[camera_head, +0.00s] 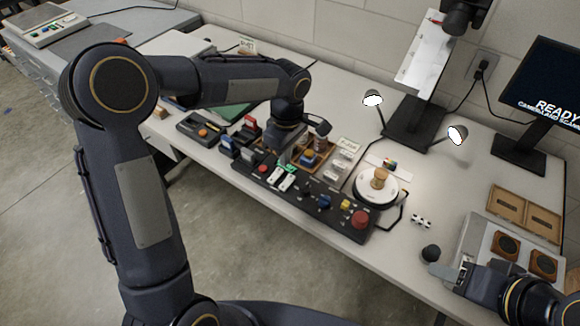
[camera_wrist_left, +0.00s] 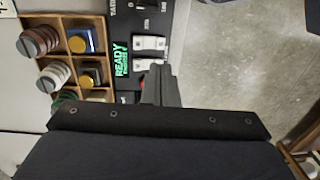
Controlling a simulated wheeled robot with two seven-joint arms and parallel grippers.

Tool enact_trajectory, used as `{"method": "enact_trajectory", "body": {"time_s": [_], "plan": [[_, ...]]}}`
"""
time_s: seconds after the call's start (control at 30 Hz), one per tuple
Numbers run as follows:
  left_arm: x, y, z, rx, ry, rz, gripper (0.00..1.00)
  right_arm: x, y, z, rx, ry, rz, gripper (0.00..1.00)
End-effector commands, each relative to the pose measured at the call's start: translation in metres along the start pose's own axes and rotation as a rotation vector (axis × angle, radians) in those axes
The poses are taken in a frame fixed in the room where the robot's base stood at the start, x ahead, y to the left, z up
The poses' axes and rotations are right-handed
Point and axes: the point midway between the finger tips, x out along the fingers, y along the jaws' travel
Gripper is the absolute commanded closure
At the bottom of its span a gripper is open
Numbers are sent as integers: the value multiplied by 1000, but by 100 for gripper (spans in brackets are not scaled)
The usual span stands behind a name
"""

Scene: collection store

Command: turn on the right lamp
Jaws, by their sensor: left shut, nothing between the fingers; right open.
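The right lamp (camera_head: 457,134) stands on the right of the black copy stand, and a second lamp (camera_head: 373,98) stands on its left. Both lamp faces look bright white. The black control panel (camera_head: 325,212) lies along the table's front edge. It carries two white rocker switches (camera_head: 284,179), also seen in the left wrist view (camera_wrist_left: 150,43), beside a green READY display (camera_wrist_left: 121,59). My left gripper (camera_wrist_left: 160,82) is shut and empty, its tips close to the nearer white switch; contact cannot be told. My right gripper (camera_head: 447,271) is open at the lower right.
A wooden compartment tray (camera_wrist_left: 68,20) with spools and small bottles sits beside the panel. A round turntable (camera_head: 375,194) holds a wooden object. A red button (camera_head: 360,219) is on the panel's right end. A monitor (camera_head: 545,85) and a grey case (camera_head: 480,235) stand at right.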

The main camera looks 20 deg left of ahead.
Motion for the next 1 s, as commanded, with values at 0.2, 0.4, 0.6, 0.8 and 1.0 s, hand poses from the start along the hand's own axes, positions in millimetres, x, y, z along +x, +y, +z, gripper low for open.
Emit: {"method": "enact_trajectory", "body": {"time_s": [0.2, 0.4, 0.6, 0.8, 1.0], "plan": [[-39, -8, 0, -1, 1, 2, 100, 1, 0, 0, 0, 0, 0, 50], [-52, -11, 0, 0, -1, 0, 100, 1, 0, 0, 0, 1, 0, 50], [-53, -11, 0, 0, -1, -1, 100, 1, 0, 0, 0, 1, 0, 50], [-52, -11, 0, 0, -1, -1, 100, 1, 0, 0, 0, 1, 0, 50], [-56, -17, -2, 19, -3, 9, 100, 0, 0, 0, 0, 0, 0, 50]]}}
